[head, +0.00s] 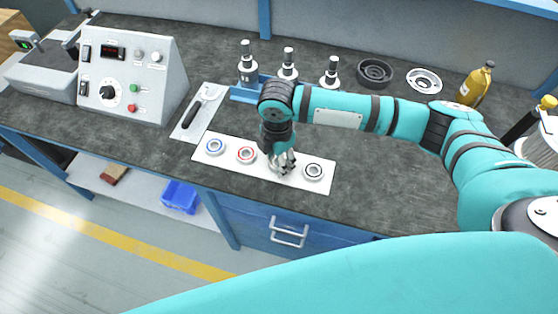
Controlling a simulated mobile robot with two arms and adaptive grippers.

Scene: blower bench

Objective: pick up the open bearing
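A white mat (207,157) near the bench's front edge carries a row of bearings. A blue-ringed bearing (215,147) is at its left, then a red-ringed bearing (246,155). A bearing with a dark inner ring (313,171) is at its right. My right gripper (284,164) points down over the mat between the red-ringed and dark-ringed bearings. Its fingers and wrist hide most of that spot, so I cannot tell what is between or under them. I cannot tell which bearing is the open one. My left gripper is not in view.
A grey control panel (132,80) stands at the left. A small tray (188,127) holds a black-handled tool (205,96).

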